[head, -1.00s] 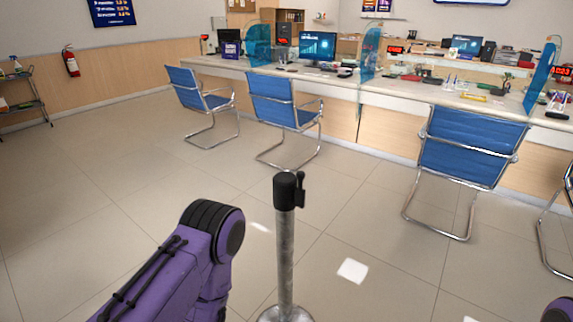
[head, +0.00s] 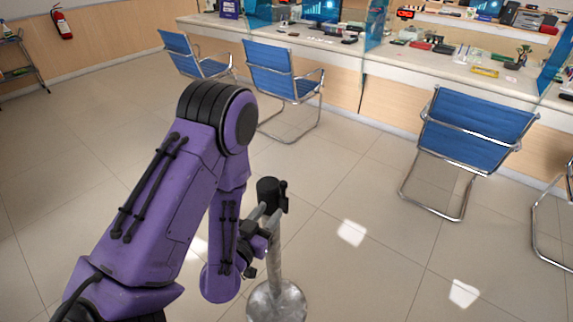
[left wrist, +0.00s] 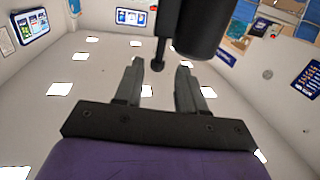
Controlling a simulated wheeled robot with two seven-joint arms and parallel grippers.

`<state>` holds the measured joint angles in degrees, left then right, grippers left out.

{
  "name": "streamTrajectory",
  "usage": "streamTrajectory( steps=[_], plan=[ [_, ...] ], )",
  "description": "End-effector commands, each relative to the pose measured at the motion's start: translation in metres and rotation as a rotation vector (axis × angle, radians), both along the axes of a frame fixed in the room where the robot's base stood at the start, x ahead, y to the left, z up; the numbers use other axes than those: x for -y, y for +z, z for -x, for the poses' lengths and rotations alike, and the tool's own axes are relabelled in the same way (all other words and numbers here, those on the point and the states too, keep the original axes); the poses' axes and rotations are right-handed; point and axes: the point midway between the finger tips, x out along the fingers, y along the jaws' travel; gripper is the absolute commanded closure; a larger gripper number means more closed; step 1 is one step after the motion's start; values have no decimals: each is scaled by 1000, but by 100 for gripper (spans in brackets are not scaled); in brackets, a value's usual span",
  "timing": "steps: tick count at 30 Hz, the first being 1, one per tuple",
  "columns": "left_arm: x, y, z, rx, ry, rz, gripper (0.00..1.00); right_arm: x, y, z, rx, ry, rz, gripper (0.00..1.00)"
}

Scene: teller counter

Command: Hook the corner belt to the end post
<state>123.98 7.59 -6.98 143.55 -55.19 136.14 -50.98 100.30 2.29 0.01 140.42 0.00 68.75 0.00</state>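A metal stanchion post (head: 275,245) with a black head (head: 268,190) stands upright on a round base (head: 277,302) in the head view. A small black clip-like piece sits on the right side of the head. My left gripper (head: 267,211) is at the post just below the head. In the left wrist view, the fingers of my left gripper (left wrist: 160,66) are apart, and a thin black stem with a rounded tip (left wrist: 158,62) shows between them. The black head (left wrist: 205,28) is close above the fingers. No belt strap can be made out. My right gripper is not in view.
Blue chairs (head: 475,130) stand along the teller counter (head: 395,100) at the back. A shelf (head: 20,65) and a fire extinguisher (head: 62,22) are at the far left. The tiled floor around the post is clear.

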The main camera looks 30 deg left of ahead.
Motion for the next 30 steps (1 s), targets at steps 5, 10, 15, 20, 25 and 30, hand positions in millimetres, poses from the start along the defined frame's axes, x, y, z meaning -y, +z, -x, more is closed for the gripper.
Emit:
streamTrajectory(
  steps=[5,10,15,20,25,30],
  plan=[
    [-4,16,-10,64,5,-8,60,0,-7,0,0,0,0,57],
    [-8,12,-29,64,9,-5,60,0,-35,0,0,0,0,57],
    [-11,19,-61,59,8,-4,60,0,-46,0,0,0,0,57],
    [-15,21,-91,54,8,-5,60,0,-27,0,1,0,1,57],
    [-16,19,-105,54,7,-5,60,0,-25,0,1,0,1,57],
    [-16,18,-106,54,6,-6,60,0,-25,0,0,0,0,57]
  ],
)
